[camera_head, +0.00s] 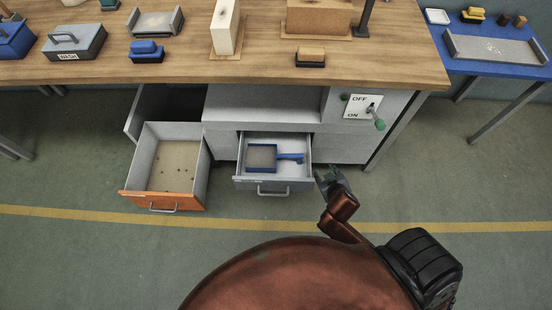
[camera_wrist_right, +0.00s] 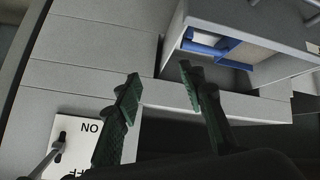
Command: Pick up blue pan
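The blue pan (camera_head: 262,157), a square blue frame with a grey-brown inside and a blue handle pointing right, lies in the open grey drawer (camera_head: 272,184). In the right wrist view part of the blue pan (camera_wrist_right: 206,46) shows inside the drawer at the upper right. My right gripper (camera_head: 328,178) is just right of the drawer, outside it and apart from the pan. In the right wrist view my right gripper (camera_wrist_right: 160,76) has its two dark green fingers spread, with nothing between them. My left gripper is not in view.
An open orange-fronted drawer (camera_head: 162,200) stands left of the grey one. A switch panel (camera_head: 362,106) with a green-knobbed lever is on the cabinet's right side. The wooden worktop (camera_head: 180,73) above carries blocks, boxes and brushes. The floor right of the cabinet is clear.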

